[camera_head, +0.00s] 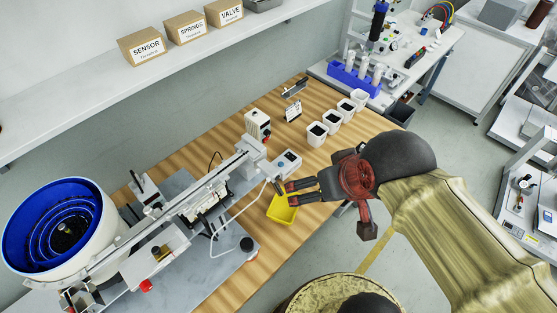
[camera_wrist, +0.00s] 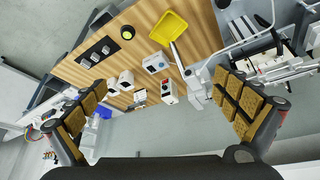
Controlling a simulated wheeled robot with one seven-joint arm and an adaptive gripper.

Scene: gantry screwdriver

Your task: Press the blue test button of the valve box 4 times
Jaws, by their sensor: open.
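A small light-grey box (camera_head: 287,162), which looks like the valve box, stands on the wooden bench beside the feeder's end. A small blue spot shows on its top, probably the test button. In the wrist view the box (camera_wrist: 155,63) lies above the picture's middle, between my fingers, its top details small. My gripper (camera_head: 290,193) is open and empty, over the yellow tray's edge, just below the box in the head view. It appears apart from the box. In the wrist view the two padded fingers (camera_wrist: 166,84) are spread wide.
A yellow tray (camera_head: 282,215) lies close to my gripper. A white control box (camera_head: 252,121) with a red button stands behind. White cups (camera_head: 317,138) stand to the right. The feeder rail (camera_head: 190,203) and a pale hose (camera_head: 232,217) are to the left.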

